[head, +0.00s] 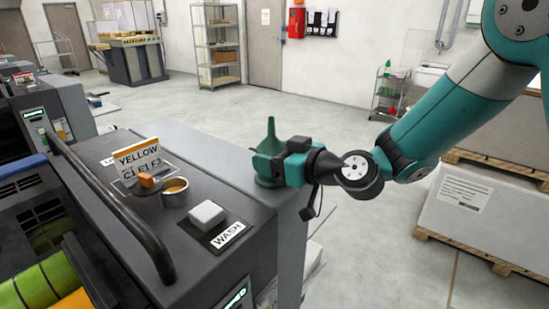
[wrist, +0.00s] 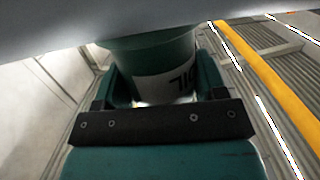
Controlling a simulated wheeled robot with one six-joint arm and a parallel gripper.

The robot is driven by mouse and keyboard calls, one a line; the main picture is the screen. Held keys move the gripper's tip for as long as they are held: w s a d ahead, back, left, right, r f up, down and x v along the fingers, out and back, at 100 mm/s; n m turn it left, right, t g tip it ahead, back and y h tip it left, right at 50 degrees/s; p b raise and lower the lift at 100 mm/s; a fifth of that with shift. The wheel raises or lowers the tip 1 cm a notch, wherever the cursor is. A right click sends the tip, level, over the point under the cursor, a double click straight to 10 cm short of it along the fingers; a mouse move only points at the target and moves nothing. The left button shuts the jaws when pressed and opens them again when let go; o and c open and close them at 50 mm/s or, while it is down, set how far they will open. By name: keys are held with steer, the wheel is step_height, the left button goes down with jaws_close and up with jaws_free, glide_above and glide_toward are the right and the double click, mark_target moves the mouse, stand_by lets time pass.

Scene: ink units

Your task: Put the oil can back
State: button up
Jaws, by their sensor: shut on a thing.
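The oil can (head: 270,138) is dark green with a tall narrow spout and stands upright in my gripper (head: 268,168) in the head view. My gripper is shut on the can's body, beside the right edge of the grey machine top. In the wrist view, the can (wrist: 165,62) sits between the two green fingers (wrist: 155,92), and part of a label with dark letters shows on it. The can's upper part is out of the wrist view. I cannot tell from these views whether the can's base touches anything.
A bottle cart (head: 387,92) stands behind; wrapped pallets (head: 480,210) stand right.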

steer(key=shift+f, duration=0.15)
steer(key=o, duration=0.7)
steer(key=shift+f, duration=0.1)
steer(key=o, duration=0.5)
steer(key=shift+c, duration=0.2)
steer(key=shift+r, duration=0.2)
steer(key=b+v, duration=0.5)
steer(key=v, duration=0.7)
steer(key=s+a+f+n+g+h, duration=0.1)
steer(key=s+a+f+g+h, duration=0.1)
steer(key=s+g, duration=0.55)
steer(key=s+d+f+m+g+h, duration=0.1)
steer(key=s+d+m+h, duration=0.1)
steer(key=s, duration=0.4)
steer(key=s+d+f+m+g+h, duration=0.1)
steer(key=s+d+f+m+h, duration=0.1)
steer(key=s+d+h, duration=0.2)
steer(key=s+d, duration=0.2)
steer(key=s, duration=0.1)
steer(key=shift+s+h, duration=0.2)
steer(key=shift+h, duration=0.1)
steer(key=shift+g, duration=0.25)
